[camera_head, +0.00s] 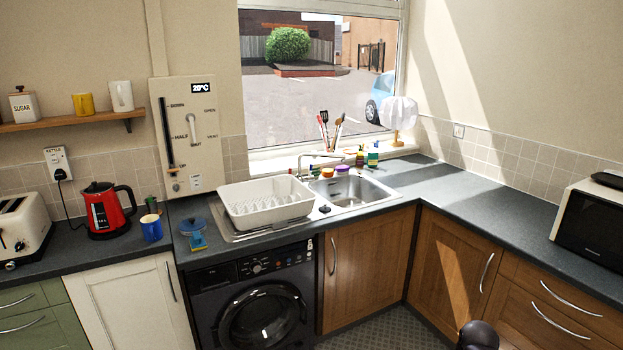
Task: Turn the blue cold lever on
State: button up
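A pale metal tap (320,155) stands behind the sink at the corner window, its spout reaching out to the right. No blue lever can be made out on it at this size, so its position cannot be told. The steel sink bowl (372,193) lies in front and to the right of the tap. A rounded dark part at the bottom edge, right of the middle, seems to be mine. My gripper itself is not in view.
A white dish rack (266,203) stands on the drainer left of the bowl. Small bottles and colourful items, including a green bottle (373,155), crowd behind the sink. A red kettle (105,210) and blue mug (151,228) stand left.

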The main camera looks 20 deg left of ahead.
aim_at(310, 178)
jog(key=u, duration=0.65)
jog(key=i, duration=2.15)
jog(key=z, duration=0.25)
